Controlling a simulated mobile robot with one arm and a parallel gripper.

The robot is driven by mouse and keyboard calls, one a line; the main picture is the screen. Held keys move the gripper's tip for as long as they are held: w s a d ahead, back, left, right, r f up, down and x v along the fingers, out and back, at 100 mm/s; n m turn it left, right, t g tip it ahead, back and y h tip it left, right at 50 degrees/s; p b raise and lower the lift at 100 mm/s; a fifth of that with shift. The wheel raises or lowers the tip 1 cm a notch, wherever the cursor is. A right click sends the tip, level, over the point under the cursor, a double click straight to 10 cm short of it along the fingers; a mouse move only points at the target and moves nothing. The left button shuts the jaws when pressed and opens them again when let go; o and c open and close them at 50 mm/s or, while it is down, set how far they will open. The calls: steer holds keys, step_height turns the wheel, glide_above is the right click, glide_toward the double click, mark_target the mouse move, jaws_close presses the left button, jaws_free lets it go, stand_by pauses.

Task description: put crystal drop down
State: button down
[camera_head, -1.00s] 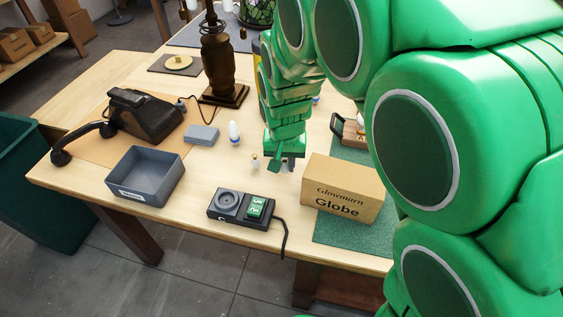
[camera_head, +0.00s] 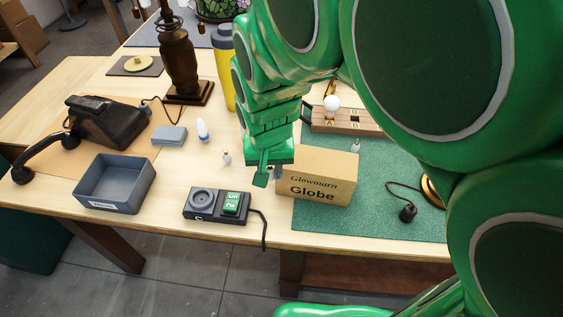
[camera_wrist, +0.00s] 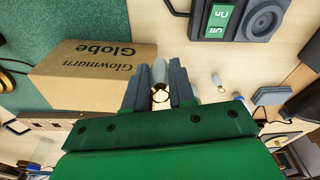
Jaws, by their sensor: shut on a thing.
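My gripper (camera_head: 268,176) is over the light wooden table, just left of the Globe carton in the head view. In the wrist view my gripper (camera_wrist: 160,92) has its two grey fingers closed on the crystal drop (camera_wrist: 159,72), a small pale grey piece with a brass ring at one end. The drop's tip points past the fingertips toward the table. In the head view the drop is mostly hidden by the gripper. I cannot tell whether it touches the table.
The Globe carton (camera_head: 318,177) stands close to the gripper. The black switch tester (camera_head: 217,204) and grey bin (camera_head: 115,183) are in front and left.

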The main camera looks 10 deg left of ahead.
mark_target(320, 164)
steer(key=w+d+r+m, duration=0.6)
steer(key=d+r, duration=0.1)
steer(key=d, duration=0.4)
steer(key=shift+h, duration=0.4)
steer(key=shift+w+f, duration=0.1)
steer(key=shift+f, duration=3.65)
steer(key=shift+f, duration=0.15)
steer(key=c, duration=0.9)
jaws_free()
steer(key=shift+c, duration=0.2)
step_height(320, 164, up, 12)
steer(key=s, duration=0.1)
steer(key=shift+s+a, duration=0.25)
steer(key=shift+a, duration=0.05)
